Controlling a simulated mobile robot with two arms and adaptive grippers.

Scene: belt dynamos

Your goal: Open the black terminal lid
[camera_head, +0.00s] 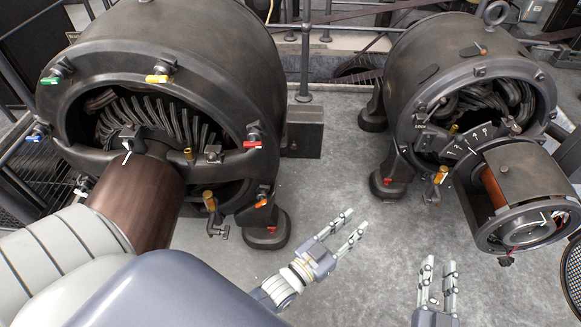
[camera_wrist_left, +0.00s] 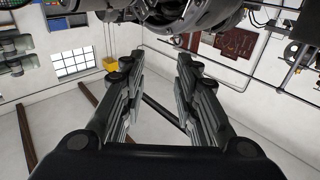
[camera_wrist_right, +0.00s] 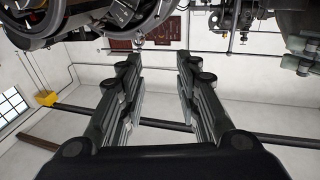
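A dark box with a flat top (camera_head: 304,131) sticks out from the right side of the left dynamo (camera_head: 215,60); it may bear the black terminal lid, but no lid can be told for certain. My left gripper (camera_head: 353,221) is open and empty above the floor between the two dynamos, below and right of that box. Its spread fingers show in the left wrist view (camera_wrist_left: 158,65). My right gripper (camera_head: 439,264) is open and empty, lower and further right, in front of the right dynamo (camera_head: 440,60). Its parted fingers also show in the right wrist view (camera_wrist_right: 157,65).
Small coloured handles, including a red one (camera_head: 252,144) and a yellow one (camera_head: 157,79), sit around the left dynamo's rim. The right dynamo has a lettered plate (camera_head: 468,140) and a protruding cylinder (camera_head: 525,190). A railing (camera_head: 305,60) stands behind. The grey floor (camera_head: 330,175) between them is clear.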

